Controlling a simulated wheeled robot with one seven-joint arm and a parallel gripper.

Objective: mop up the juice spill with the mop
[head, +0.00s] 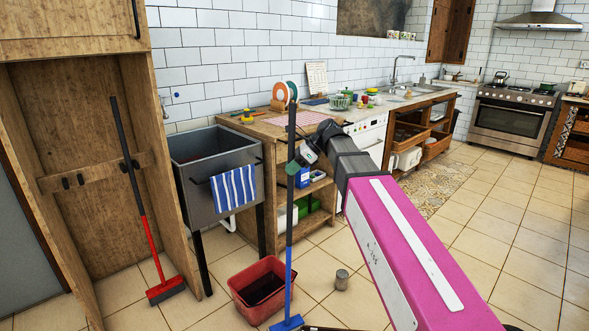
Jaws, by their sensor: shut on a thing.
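A long pole with a black upper part and blue lower part, which I take as the mop (290,218), stands nearly upright. Its blue head (287,323) is at the bottom edge of the head view, partly cut off. My gripper (296,162) is shut on the dark upper part of the pole, in front of the wooden counter. My arm reaches to it from the lower right. No juice spill can be made out on the visible floor.
A red-handled broom (149,235) leans in the wooden cabinet (137,120). A grey sink (195,185) stands behind. Tiled floor (500,235) is open at right.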

